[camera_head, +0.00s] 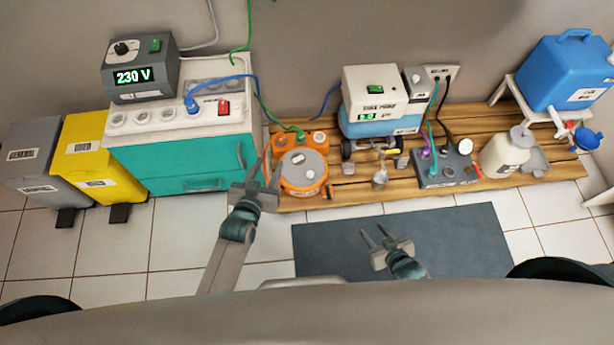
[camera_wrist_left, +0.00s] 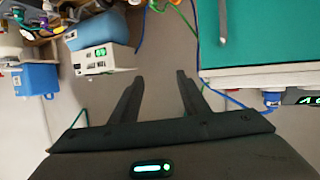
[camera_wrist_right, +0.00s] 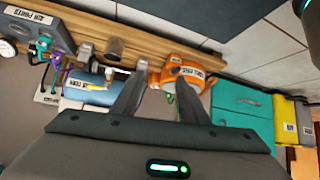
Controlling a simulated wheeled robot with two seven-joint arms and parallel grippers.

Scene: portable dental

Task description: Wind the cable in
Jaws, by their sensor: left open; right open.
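An orange cable reel (camera_head: 303,172) with a grey round top sits on the left end of the wooden pallet. Behind it is its orange socket part (camera_head: 302,141) with a green plug, from which a green cable (camera_head: 269,113) runs up and left. A blue cable (camera_head: 236,77) arcs from a blue plug on the white-topped cabinet. My left gripper (camera_head: 265,168) is open and empty, just left of the reel in the head view. My right gripper (camera_head: 375,235) is open and empty over the dark mat; its wrist view shows the reel (camera_wrist_right: 188,61) beyond the fingers.
A teal cabinet (camera_head: 180,170) with a 230 V unit (camera_head: 139,69) stands left, beside yellow and grey bins. On the pallet (camera_head: 450,190) are a pump (camera_head: 375,92), a grey control box (camera_head: 445,165) and a white bottle (camera_head: 506,150). The mat (camera_head: 460,240) is clear in front.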

